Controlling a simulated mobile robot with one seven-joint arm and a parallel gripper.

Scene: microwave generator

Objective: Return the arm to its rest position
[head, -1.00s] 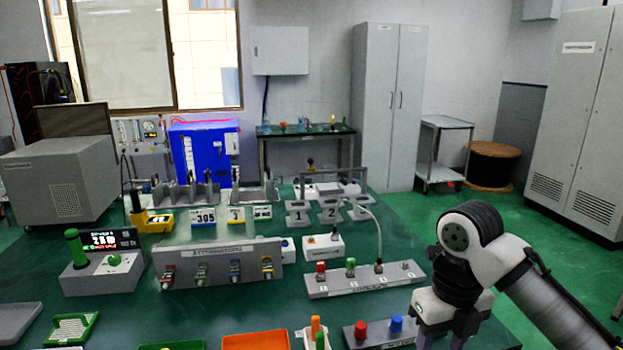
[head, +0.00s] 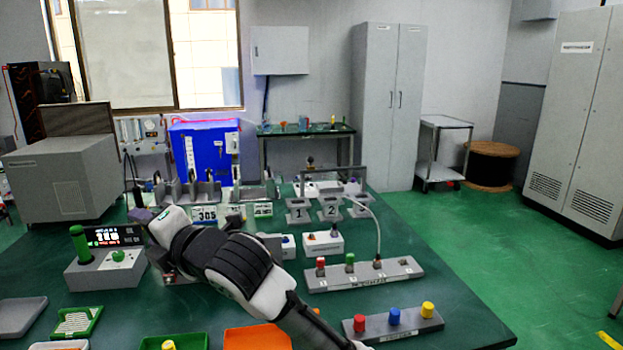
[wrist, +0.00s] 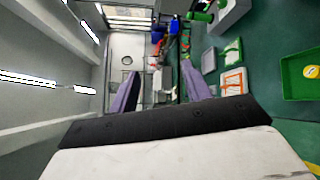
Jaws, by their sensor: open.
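My arm reaches across the middle of the green table in the head view. My gripper (head: 143,215) is at its left end, above the table near the display box, and points left, away from the front-right pegs. In the wrist view both purple fingers of my gripper (wrist: 160,90) stand wide apart with nothing held between them. In the head view the arm hides most of the grey panel with the row of coloured switches.
The grey control box (head: 105,268) with a green knob is just below the gripper. A grey block (head: 410,328) with red, blue and yellow pegs is at front right. A strip (head: 335,280) with a curved cable is behind it. Trays (head: 20,315) line the front edge.

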